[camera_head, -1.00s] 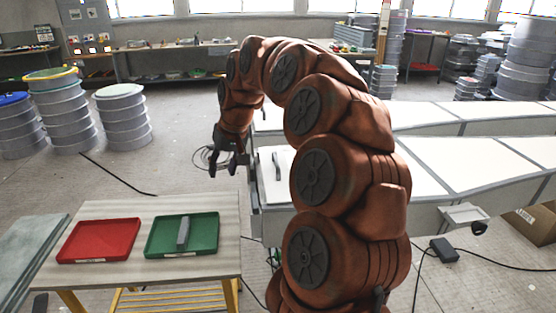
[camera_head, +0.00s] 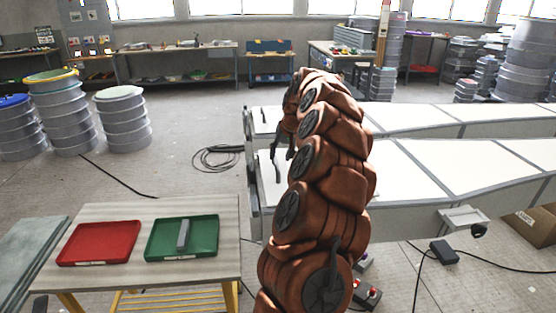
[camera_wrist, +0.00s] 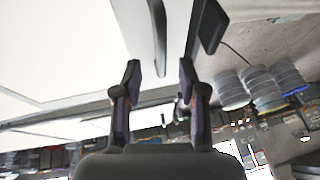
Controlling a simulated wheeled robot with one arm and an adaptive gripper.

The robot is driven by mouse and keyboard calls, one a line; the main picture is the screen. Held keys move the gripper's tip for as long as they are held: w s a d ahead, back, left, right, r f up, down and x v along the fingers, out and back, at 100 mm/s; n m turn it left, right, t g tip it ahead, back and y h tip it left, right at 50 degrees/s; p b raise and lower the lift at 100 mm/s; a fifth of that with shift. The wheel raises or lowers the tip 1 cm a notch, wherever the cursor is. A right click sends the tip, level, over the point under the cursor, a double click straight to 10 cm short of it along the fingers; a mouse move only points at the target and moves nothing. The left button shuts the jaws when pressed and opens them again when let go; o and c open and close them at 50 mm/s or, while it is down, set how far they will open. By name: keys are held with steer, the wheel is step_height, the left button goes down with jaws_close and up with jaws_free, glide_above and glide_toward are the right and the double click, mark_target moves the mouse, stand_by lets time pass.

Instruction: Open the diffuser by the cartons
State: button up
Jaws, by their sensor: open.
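Two long white moulded bodies lie side by side at the right. The nearer one (camera_head: 410,170), close to a brown carton (camera_head: 537,222), fits the diffuser best, but no label shows. A slim grey upright handle (camera_head: 277,170) stands on its left end; a bar-like handle also shows ahead of the fingers in the wrist view (camera_wrist: 158,38). My gripper (camera_head: 281,146) is near that end, above the handle and partly hidden by my arm. In the wrist view my gripper (camera_wrist: 161,84) has its fingers apart with nothing between the tips. Contact with the handle cannot be seen.
A table at the left holds a red tray (camera_head: 98,243) and a green tray (camera_head: 160,248) with a grey block (camera_head: 183,234). The farther white body (camera_head: 420,116) lies behind. Cables cross the floor. Stacked drums (camera_head: 123,120) stand at the back left.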

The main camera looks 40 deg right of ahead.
mark_target(277, 163)
steer(key=shift+p+x, duration=0.45)
steer(key=shift+x, duration=1.65)
jaws_close()
